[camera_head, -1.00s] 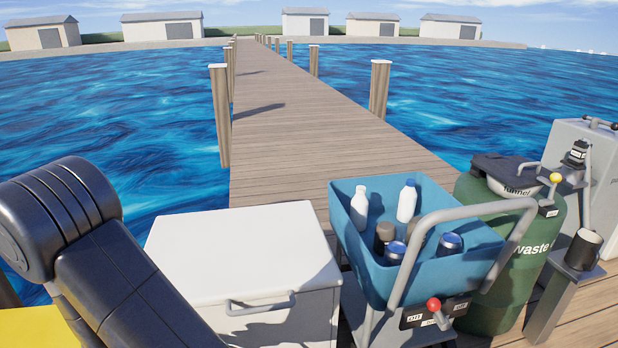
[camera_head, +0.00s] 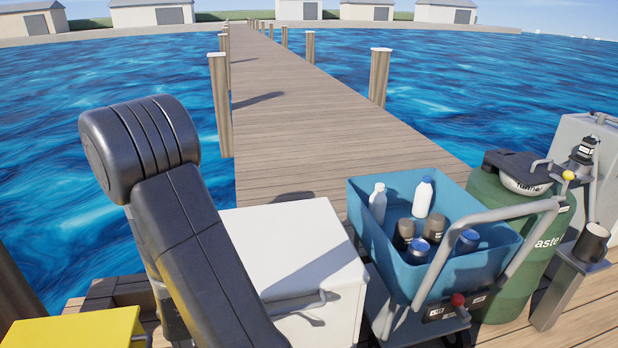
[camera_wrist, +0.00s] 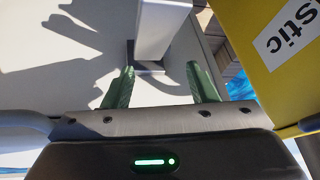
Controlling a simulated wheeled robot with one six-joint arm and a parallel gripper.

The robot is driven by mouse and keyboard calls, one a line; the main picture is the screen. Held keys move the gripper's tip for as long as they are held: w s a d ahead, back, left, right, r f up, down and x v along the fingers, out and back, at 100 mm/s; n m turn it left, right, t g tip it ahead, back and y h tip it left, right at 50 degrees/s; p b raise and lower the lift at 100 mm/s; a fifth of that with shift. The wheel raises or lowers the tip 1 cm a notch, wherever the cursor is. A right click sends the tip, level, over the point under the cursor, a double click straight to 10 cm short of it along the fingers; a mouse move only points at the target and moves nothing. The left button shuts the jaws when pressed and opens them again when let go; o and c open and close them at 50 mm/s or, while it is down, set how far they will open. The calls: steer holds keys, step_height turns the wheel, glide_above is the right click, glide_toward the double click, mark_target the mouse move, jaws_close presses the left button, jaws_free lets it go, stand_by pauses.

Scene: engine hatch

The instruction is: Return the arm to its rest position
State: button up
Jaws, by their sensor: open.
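My arm (camera_head: 190,235) shows in the head view at the left, bent at a black joint, with its lower link running down to the bottom edge. My gripper is out of the head view. In the wrist view my gripper (camera_wrist: 161,88) has two green fingers set apart, with nothing between them. Beyond the fingers is a grey post on a dark foot (camera_wrist: 147,70), standing on a pale surface. I cannot tell how far it is from the fingertips.
A white chest (camera_head: 290,245) stands beside my arm. A blue cart (camera_head: 400,275) holds several bottles. A green waste drum (camera_head: 510,270) stands at right. A yellow bin (camera_head: 75,328) is lower left and also shows in the wrist view (camera_wrist: 245,30). The dock (camera_head: 300,130) ahead is clear.

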steer(key=shift+w+a+g+b, duration=0.4)
steer(key=shift+g+b, duration=0.2)
steer(key=shift+b, duration=0.4)
steer(key=shift+w+g+b, duration=0.25)
steer(key=shift+g+b, duration=0.05)
steer(key=shift+b, duration=0.35)
steer(key=shift+w+d+r+g+h+b, duration=0.2)
steer(key=shift+w+r+g+h+b, duration=0.1)
steer(key=shift+w+b, duration=0.2)
steer(key=shift+w+r, duration=0.15)
steer(key=shift+w+a+g+p, duration=0.1)
steer(key=shift+w+g+p, duration=0.15)
steer(key=shift+g+p, duration=0.25)
